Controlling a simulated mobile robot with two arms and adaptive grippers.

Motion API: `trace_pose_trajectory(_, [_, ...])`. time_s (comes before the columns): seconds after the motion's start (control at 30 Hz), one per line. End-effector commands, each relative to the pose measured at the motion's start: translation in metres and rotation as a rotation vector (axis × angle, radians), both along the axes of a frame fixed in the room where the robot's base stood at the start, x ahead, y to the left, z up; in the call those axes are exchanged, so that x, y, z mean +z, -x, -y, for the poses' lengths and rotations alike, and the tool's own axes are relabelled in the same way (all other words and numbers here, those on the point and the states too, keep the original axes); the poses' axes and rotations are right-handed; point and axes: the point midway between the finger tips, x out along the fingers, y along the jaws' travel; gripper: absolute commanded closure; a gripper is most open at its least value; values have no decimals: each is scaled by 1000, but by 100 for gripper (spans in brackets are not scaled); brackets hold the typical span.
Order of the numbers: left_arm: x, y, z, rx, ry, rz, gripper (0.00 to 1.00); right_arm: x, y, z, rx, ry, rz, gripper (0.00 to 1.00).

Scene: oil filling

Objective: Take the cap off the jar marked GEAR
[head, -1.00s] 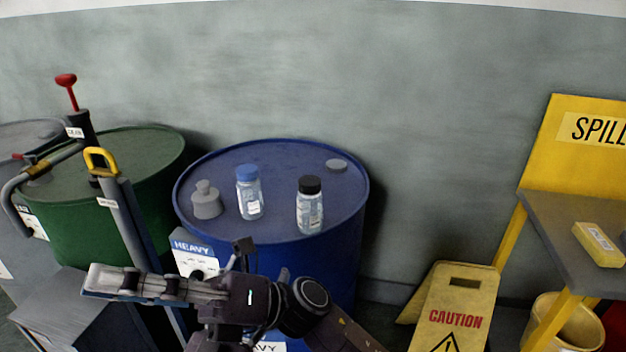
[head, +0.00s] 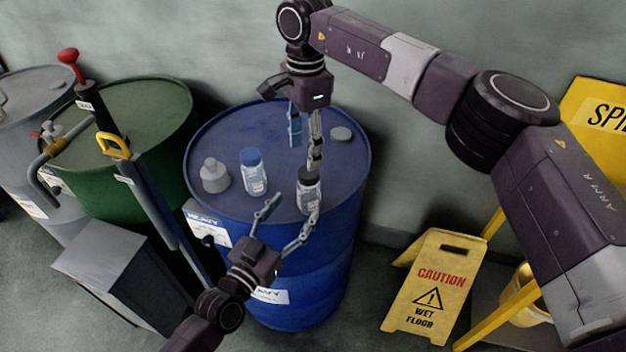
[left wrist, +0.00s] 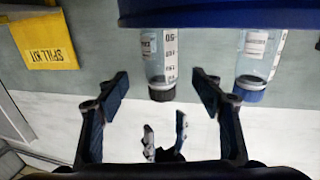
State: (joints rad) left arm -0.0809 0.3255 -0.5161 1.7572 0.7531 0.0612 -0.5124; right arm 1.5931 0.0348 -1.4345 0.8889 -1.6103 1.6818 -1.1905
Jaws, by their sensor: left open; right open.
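Two clear jars stand on the blue drum (head: 235,130): one with a black cap (head: 309,173), one with a blue cap (head: 251,156). Their label words are too small to read, so I cannot tell which is marked GEAR. My left gripper (head: 294,208) is open in front of the black-capped jar (head: 308,190). In the left wrist view, which is upside down, that jar (left wrist: 160,55) shows between the spread fingers, and the blue-capped jar (left wrist: 256,55) is to the right. My right gripper (head: 304,145) is open, pointing down just above and behind the black cap, partly overlapping it.
A grey stepped weight-like object (head: 214,175) and a small grey disc (head: 341,133) also sit on the drum. A green drum (head: 130,110) and pump handles (head: 115,145) stand left. A yellow caution sign (head: 432,285) stands on the floor at right.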

Motion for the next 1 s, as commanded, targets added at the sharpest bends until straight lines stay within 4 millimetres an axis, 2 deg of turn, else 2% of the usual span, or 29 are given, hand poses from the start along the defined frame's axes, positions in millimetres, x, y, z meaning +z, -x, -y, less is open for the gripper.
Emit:
trace_pose_trajectory(0.03, [1,-1,0,-1,-3,-3,39,7,-4,5,-2,17,10,50])
trace_pose_trajectory(0.17, [-1,-7,3,0,-3,-5,39,9,-7,10,-2,32,19,50])
trace_pose_trajectory(0.6, [0,-60,33,0,-1,-3,39,8,-6,9,-3,28,16,50])
trace_pose_trajectory(0.8, [0,-69,38,0,-2,-3,39,8,-6,9,-3,27,16,50])
trace_pose_trajectory(1.0, [0,-69,38,0,-2,-3,39,8,-6,9,-3,27,16,50])
